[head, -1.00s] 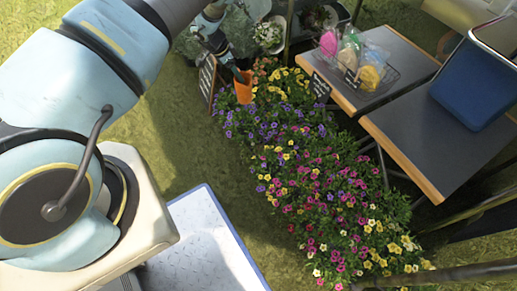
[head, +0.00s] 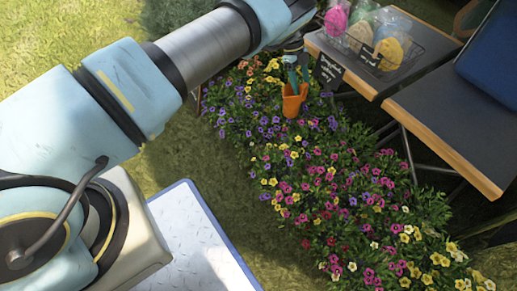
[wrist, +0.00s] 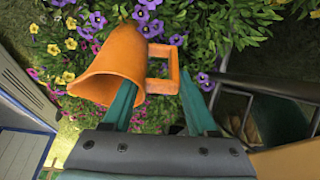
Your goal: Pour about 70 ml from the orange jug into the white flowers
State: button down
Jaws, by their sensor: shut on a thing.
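The orange jug (head: 292,104) hangs from my gripper (head: 298,74) above the flower bed in the head view. It looks roughly upright there. In the wrist view the jug (wrist: 112,62) has its wide mouth toward the lower left and its square handle (wrist: 172,70) on the right. My green gripper fingers (wrist: 160,95) are shut on the jug at its handle side; the exact contact is partly hidden. The jug's contents cannot be seen. The pot of white flowers is not visible now; only scattered pale blooms (head: 405,210) show low in the bed.
A mixed flower bed (head: 320,190) runs diagonally below the jug. Dark tables (head: 450,110) with wooden edges stand at right. A wire basket (head: 390,60) of coloured bags and a small black sign (head: 328,72) are close to the gripper. Grass (head: 60,35) lies open at left.

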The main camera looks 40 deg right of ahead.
jog(key=shift+s+d+f+m, duration=0.35)
jog(key=shift+s+d+m, duration=0.05)
